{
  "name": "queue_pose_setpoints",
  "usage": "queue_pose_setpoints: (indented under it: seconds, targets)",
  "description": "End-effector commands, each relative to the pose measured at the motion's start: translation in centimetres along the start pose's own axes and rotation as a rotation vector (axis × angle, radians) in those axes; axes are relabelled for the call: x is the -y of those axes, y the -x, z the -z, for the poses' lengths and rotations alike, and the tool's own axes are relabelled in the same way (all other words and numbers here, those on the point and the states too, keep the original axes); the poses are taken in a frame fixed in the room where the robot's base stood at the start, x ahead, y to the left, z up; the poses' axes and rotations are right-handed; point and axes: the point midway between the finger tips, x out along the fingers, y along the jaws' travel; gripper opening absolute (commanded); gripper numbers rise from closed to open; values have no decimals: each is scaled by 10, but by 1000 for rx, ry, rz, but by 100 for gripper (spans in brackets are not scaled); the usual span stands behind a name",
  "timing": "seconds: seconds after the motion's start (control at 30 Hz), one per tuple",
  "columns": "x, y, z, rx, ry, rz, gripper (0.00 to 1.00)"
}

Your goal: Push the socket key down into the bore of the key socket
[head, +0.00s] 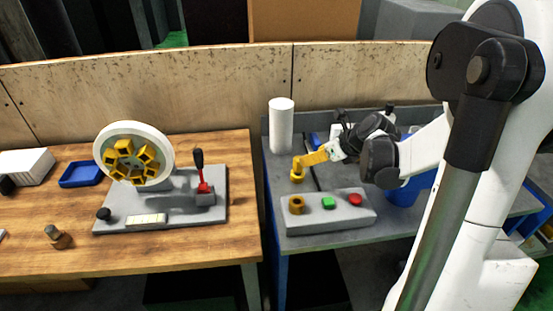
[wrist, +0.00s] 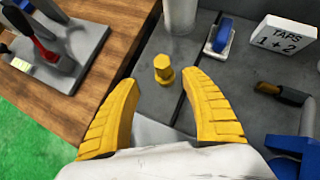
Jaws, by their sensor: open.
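The socket key (head: 297,177) is a small yellow piece with a wider base and a narrower stem. It stands upright on the grey bench, behind the grey button box, and also shows in the wrist view (wrist: 164,70). The key socket (head: 296,205) is a brass-yellow ring with a dark bore at the left end of the box. I cannot make it out in the wrist view. My gripper (head: 304,161) is open, its yellow fingers close to the key in the head view. In the wrist view the key appears between and just beyond the fingertips, apparently not held.
The grey box (head: 340,219) also carries a green button (head: 328,203) and a red button (head: 355,199). A white cylinder (head: 281,125) stands behind the key. A taps sign (wrist: 282,42) and a blue-handled item (wrist: 221,36) lie right. A wooden table (head: 190,255) holds the grinder wheel.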

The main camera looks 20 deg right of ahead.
Motion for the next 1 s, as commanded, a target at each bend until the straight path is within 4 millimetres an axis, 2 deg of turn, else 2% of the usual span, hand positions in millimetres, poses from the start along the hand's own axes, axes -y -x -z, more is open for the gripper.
queue_pose_setpoints:
  seconds: [0.3,0.57,0.8,1.0]
  targets:
    - [2,-47,2,3,-18,-1,54]
    - [2,-65,3,3,-18,0,54]
    - [3,-103,8,2,-16,-1,54]
    - [4,-109,6,3,-17,0,54]
